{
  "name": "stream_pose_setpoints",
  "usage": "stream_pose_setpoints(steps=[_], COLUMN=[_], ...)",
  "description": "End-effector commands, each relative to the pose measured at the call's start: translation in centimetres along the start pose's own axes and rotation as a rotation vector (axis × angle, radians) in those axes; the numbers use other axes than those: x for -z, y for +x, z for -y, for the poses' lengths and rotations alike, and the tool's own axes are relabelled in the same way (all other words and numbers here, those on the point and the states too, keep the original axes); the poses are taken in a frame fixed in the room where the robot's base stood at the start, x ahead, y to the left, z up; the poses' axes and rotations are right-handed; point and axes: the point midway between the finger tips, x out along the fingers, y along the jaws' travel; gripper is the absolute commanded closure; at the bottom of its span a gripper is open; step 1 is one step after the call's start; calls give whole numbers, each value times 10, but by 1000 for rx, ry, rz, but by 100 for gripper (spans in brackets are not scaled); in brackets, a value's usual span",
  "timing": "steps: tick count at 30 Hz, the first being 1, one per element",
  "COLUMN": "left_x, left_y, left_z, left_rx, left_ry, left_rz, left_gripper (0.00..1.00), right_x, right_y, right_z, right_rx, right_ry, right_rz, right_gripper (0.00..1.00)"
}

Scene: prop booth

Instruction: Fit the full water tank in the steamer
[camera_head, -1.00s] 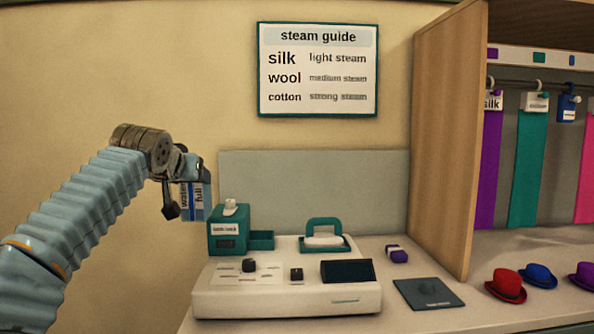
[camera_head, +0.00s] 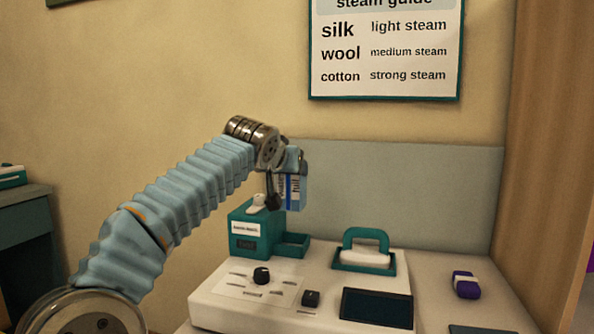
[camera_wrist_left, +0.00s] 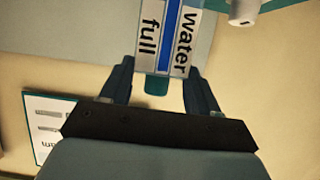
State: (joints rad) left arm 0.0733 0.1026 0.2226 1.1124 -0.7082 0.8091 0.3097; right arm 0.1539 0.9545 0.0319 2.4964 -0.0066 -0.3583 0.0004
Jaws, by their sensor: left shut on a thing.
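My left gripper (camera_head: 281,190) is shut on the water tank (camera_head: 295,192), a blue-grey block with a white label. The left wrist view shows the tank (camera_wrist_left: 165,35) between the two fingers, its label reading "water" and "full". In the head view the tank hangs above the steamer's rear left part. The steamer (camera_head: 225,302) is a white console with a dark knob, a small switch and a dark screen. At its back left stand a teal box (camera_head: 243,240) with a white label and an open teal tray (camera_head: 292,245). My right gripper is not in view.
A teal-handled iron-like piece (camera_head: 365,250) sits in a teal holder on the steamer's right. A purple and white block (camera_head: 466,285) and a dark flat pad (camera_head: 480,329) lie further right. A steam guide sign (camera_head: 385,50) hangs above a grey back panel (camera_head: 400,190).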

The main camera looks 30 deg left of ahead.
Motion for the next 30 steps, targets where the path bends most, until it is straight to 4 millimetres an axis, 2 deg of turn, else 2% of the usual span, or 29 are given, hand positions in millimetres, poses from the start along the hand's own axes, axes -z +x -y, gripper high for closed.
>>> stream_pose_setpoints(steps=[8,14,15,22,30], left_x=[-12,-31,-38,-59,-67], left_y=[4,12,15,24,27], left_z=[0,0,0,-1,-1], left_rx=[0,0,-1,-2,-2], left_ry=[1,1,1,0,0], left_rz=[0,2,0,0,-1], left_gripper=[100,100,100,100,100], right_x=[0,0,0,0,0], right_y=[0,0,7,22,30], right_z=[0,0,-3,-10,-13], right_rx=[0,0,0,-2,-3], right_ry=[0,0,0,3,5], right_rz=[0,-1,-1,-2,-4], right_gripper=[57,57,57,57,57])
